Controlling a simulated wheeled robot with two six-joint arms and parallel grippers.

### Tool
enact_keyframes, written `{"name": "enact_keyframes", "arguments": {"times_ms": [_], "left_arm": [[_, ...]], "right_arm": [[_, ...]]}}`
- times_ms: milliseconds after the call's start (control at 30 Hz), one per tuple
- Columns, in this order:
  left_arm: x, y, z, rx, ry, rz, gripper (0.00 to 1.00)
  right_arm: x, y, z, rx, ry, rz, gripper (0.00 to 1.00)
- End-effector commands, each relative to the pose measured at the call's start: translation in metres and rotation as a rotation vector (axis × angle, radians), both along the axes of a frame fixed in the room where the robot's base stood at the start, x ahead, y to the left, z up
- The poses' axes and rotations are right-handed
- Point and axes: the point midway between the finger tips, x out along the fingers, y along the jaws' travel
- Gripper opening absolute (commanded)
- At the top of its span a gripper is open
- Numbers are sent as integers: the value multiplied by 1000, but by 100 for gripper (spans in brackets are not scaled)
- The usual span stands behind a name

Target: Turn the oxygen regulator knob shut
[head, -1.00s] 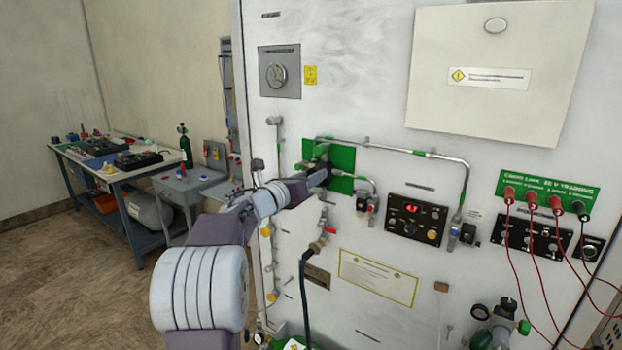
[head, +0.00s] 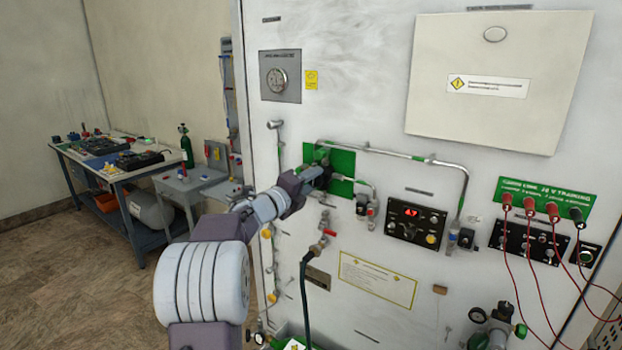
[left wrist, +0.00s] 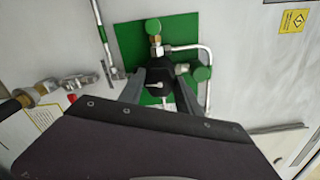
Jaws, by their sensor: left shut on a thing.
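The oxygen regulator knob (left wrist: 158,86) is black with a pale mark on its face. It sits in front of a green square plate (left wrist: 127,35) on the white panel; the plate also shows in the head view (head: 343,161). My left gripper (left wrist: 158,77) has one finger on each side of the knob and is shut on it. In the head view the left gripper (head: 322,176) reaches the green plate from the left and mostly hides the knob. My right gripper is not in view.
A metal pipe (head: 400,153) runs right from the plate and down. A control box (head: 415,222) and a hose with a red-handled valve (head: 329,233) are close by. The floor at left is clear.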

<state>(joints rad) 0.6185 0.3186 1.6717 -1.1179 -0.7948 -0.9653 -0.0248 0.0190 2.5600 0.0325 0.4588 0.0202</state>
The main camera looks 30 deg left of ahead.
Motion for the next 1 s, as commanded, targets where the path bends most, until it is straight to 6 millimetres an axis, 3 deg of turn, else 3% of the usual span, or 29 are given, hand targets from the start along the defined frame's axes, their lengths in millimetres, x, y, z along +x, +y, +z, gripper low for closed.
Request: {"name": "enact_keyframes", "arguments": {"times_ms": [1000], "left_arm": [[0,-1,1,-963,77,0,0]], "right_arm": [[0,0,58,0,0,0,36]]}}
